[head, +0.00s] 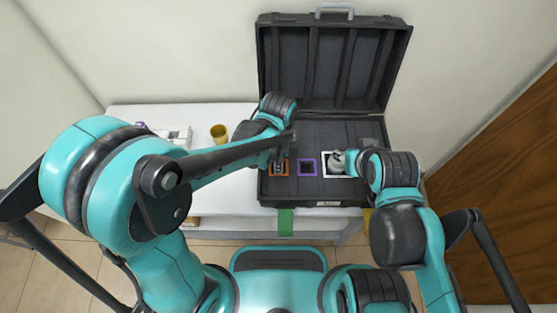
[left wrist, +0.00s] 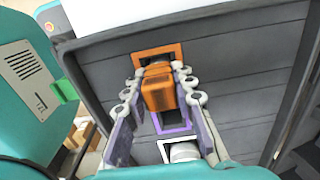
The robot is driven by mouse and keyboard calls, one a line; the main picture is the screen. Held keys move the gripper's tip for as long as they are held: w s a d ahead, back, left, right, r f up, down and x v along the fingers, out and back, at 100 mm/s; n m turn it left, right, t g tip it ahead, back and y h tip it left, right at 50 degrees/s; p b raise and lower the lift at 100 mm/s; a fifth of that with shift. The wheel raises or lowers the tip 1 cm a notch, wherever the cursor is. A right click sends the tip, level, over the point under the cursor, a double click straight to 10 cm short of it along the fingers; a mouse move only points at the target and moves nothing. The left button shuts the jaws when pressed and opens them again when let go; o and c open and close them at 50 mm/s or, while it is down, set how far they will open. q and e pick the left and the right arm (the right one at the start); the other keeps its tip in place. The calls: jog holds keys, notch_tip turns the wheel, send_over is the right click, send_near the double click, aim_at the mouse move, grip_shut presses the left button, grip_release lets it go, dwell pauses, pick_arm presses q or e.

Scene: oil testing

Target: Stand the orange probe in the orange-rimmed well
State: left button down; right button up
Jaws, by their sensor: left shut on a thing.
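The orange probe (left wrist: 158,92) is a blocky orange piece, held between the fingers of my left gripper (left wrist: 158,100) in the left wrist view. The orange-rimmed well (left wrist: 158,50) is right by the probe's far end, which overlaps the opening. I cannot tell whether that end is inside. In the head view my left gripper (head: 279,160) is over the orange-rimmed well (head: 288,172), and its arm hides most of the probe. My right gripper (head: 345,162) is at the white-rimmed well (head: 328,174); its fingers are too unclear to judge.
The open black case (head: 330,135) has a purple-rimmed well (head: 307,175) between the orange and white ones. A pale round object (left wrist: 184,152) is at the white-rimmed well. A yellow cup (head: 219,132) and a white rack (head: 175,135) stand on the table left of the case.

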pick_arm(q)
jog(key=shift+f, duration=0.1)
jog(key=c, duration=1.5)
grip_release()
jog(key=shift+c, duration=0.2)
notch_tip(320, 180, up, 11)
jog(key=p, duration=0.8)
jog(key=shift+p, duration=0.35)
